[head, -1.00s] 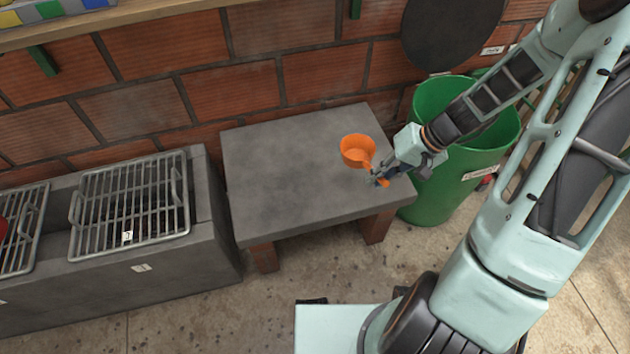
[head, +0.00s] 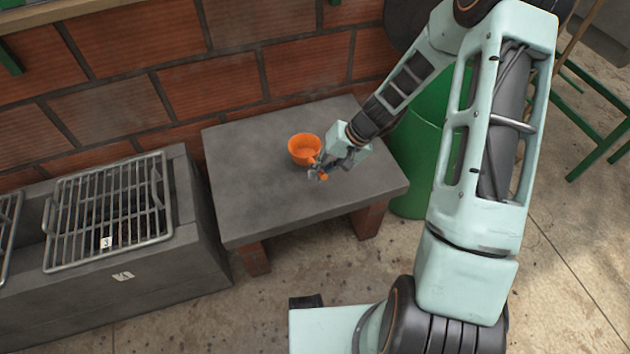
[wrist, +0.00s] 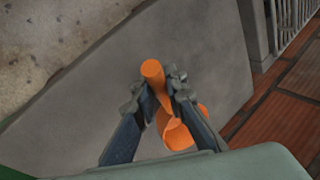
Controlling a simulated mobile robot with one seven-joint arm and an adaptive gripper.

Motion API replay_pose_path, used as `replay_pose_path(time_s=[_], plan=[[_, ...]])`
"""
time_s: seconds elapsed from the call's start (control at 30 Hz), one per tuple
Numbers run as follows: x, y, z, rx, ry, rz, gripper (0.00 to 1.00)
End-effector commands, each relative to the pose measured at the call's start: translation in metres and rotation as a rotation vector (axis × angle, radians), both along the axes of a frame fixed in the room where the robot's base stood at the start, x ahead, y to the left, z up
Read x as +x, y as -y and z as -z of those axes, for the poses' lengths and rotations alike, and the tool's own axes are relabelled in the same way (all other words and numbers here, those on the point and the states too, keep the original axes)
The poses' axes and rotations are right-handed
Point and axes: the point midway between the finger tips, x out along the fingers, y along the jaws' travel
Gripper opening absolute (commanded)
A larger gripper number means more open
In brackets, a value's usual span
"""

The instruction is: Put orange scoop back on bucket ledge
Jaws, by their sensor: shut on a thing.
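The orange scoop (head: 304,148) has a round cup and a short handle. My gripper (head: 321,171) is shut on its handle, and the cup points left and toward the wall, over the grey table (head: 248,201). In the wrist view the scoop (wrist: 153,70) shows between the two fingers of my gripper (wrist: 160,90), its handle end sticking out past them and its cup partly hidden by my wrist. Whether the scoop touches the table top is hard to tell. The green bucket (head: 408,178) stands right of the table, largely hidden behind my arm; its ledge is not visible.
A concrete stove with metal grates (head: 108,210) stands left of the table. A brick wall (head: 215,85) runs behind. A green metal frame (head: 600,130) stands at the far right. The left part of the table top is clear.

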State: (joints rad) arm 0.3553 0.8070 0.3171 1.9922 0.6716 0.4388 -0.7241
Motion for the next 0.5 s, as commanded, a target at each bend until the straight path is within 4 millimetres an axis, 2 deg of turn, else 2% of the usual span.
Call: replay_pose_path(time_s=[0.23, 0.4, 0.5], plan=[[0.006, -0.01, 0.015, 0.0, 0.001, -0.002, 0.0], [0.007, -0.011, 0.042, 0.0, -0.001, 0.002, 0.0], [0.007, -0.011, 0.047, 0.0, 0.001, 0.0, 0.0]])
